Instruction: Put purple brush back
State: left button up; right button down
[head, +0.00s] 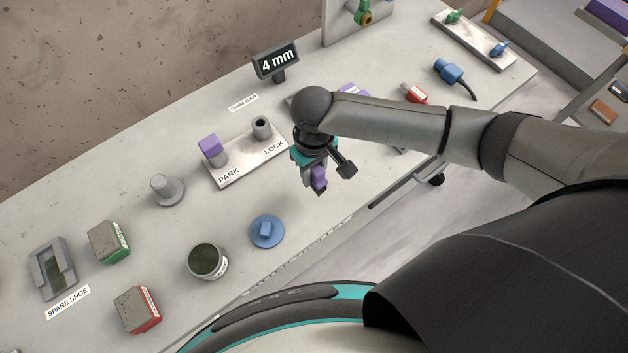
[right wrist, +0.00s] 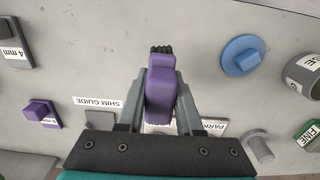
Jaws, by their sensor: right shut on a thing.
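The purple brush (right wrist: 160,95) with dark bristles is between the fingers of my right gripper (right wrist: 160,75), which is shut on it. In the head view the brush (head: 318,178) hangs below my right gripper (head: 317,170), above the slab and clear of the labelled blocks. The bristle end points down and away from the wrist. My left gripper is not in view.
On the grey slab (head: 330,225), a PARK/LOCK plate (head: 232,172) with a purple-topped post stands left of the gripper. A blue disc (head: 267,231) and a round pot (head: 206,261) lie nearer. A 4 mm sign (head: 276,61) stands behind. The slab's front edge is close.

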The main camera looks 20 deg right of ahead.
aim_at(314, 183)
jog(key=shift+f+b, duration=0.4)
jog(key=shift+f, duration=1.8)
jog(key=shift+f, duration=0.2)
jog(key=c, duration=0.6)
grip_release()
jog(key=shift+o, duration=0.2)
jog(key=shift+r, duration=0.1)
notch_tip(314, 183, up, 12)
jog(key=shift+r+p, duration=0.15)
jog(key=shift+p, duration=0.75)
